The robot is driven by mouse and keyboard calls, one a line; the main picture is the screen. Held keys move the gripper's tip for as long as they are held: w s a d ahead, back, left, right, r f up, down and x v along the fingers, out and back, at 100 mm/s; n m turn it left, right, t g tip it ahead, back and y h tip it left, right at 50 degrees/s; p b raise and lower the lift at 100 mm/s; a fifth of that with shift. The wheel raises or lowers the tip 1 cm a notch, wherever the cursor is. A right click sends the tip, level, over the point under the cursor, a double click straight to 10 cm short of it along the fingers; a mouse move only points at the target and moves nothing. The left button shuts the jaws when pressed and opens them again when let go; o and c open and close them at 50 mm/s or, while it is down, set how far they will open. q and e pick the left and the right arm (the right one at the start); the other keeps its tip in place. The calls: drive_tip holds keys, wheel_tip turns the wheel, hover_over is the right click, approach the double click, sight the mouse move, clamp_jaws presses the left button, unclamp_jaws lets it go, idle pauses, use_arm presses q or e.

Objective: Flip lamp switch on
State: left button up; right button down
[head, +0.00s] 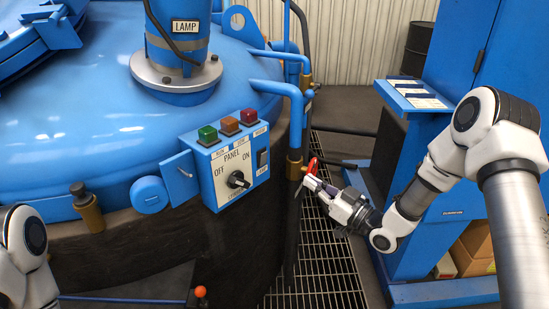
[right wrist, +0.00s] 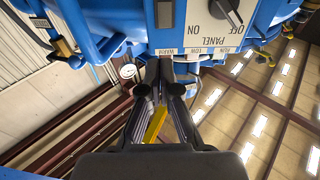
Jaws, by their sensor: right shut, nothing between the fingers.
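The blue control panel (head: 225,190) is fixed to the furnace side, with a dark lamp switch (head: 262,159) on its right part above a small label. Whether the switch is on or off is too small to tell. The switch also shows, upside down, at the top of the right wrist view (right wrist: 163,14). My right gripper (head: 306,183) is shut and empty, right of the panel and a little lower, apart from it in the head view. In the right wrist view its closed fingers (right wrist: 166,68) point toward the panel's switch side. My left gripper is out of view; only part of that arm shows.
The panel also carries a black rotary knob (head: 238,180) and green, orange and red buttons (head: 229,126). A pipe with a red handle (head: 313,166) stands close to my right gripper. A blue cabinet (head: 440,190) is at right, with floor grating (head: 325,270) between.

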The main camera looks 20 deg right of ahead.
sight(266, 152)
drive_tip(key=p+x, duration=0.1)
drive_tip(key=x, duration=1.2)
drive_tip(key=shift+a, duration=0.2)
drive_tip(key=shift+r, duration=0.15)
drive_tip(key=shift+w+a+r+p, duration=0.2)
drive_tip(key=shift+r+p, duration=0.1)
drive_tip(key=shift+p, duration=0.2)
drive_tip(key=shift+f+g, duration=0.25)
drive_tip(key=shift+g, duration=0.05)
